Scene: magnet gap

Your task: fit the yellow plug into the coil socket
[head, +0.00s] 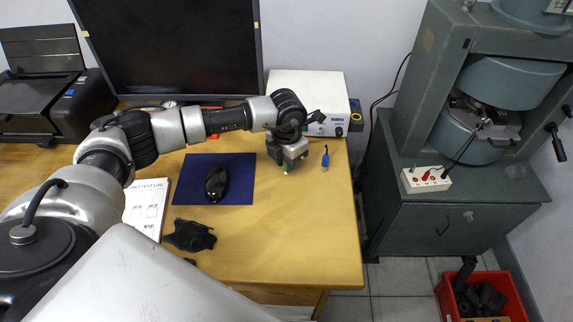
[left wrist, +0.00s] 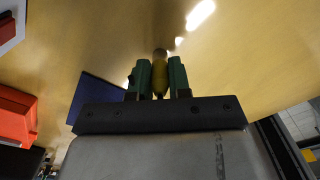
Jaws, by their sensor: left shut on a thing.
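My left gripper (head: 288,168) points down over the wooden desk, right of the blue mat. In the left wrist view its green-padded fingers (left wrist: 159,80) are shut on the yellow plug (left wrist: 160,77), which sits upright between them with its rounded tip showing. The plug is hidden by the gripper in the head view. A white terminal box (head: 425,180) with red and black plugs and a dark lead stands on the green magnet cabinet at the right. I cannot make out which opening is the coil socket. My right gripper is not in view.
A blue-ended cable piece (head: 325,158) lies right of the gripper. A black mouse (head: 216,183) lies on the blue mat (head: 240,180). A floor gap separates the desk (head: 300,240) from the magnet (head: 460,205). A red crate (head: 440,297) stands below.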

